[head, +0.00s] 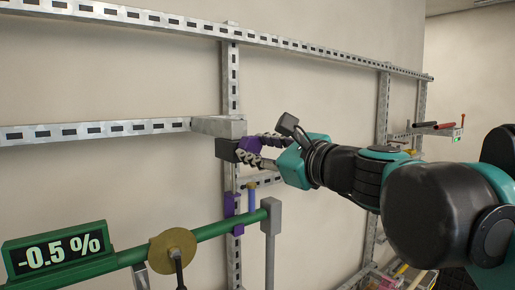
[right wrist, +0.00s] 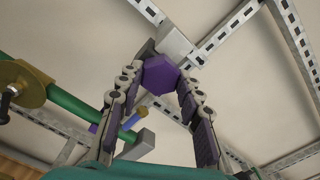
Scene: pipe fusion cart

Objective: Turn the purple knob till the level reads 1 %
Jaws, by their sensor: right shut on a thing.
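The purple knob (head: 251,144) sits below a grey block on the upright rail, at the centre of the head view. In the right wrist view the knob (right wrist: 160,75) is faceted and lies between my fingertips. My right gripper (head: 249,152) comes in from the right and is shut on the knob, its two fingers on either side. The level display (head: 58,250) at the lower left is a green-framed panel and reads -0.5 %. My left gripper is not in view.
A green pipe (head: 205,231) with a brass disc (head: 173,254) and a grey end post (head: 270,216) runs below the gripper. A purple bracket (head: 232,212) and a blue peg (head: 251,194) are close under the fingers. Slotted metal rails (head: 95,131) line the wall.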

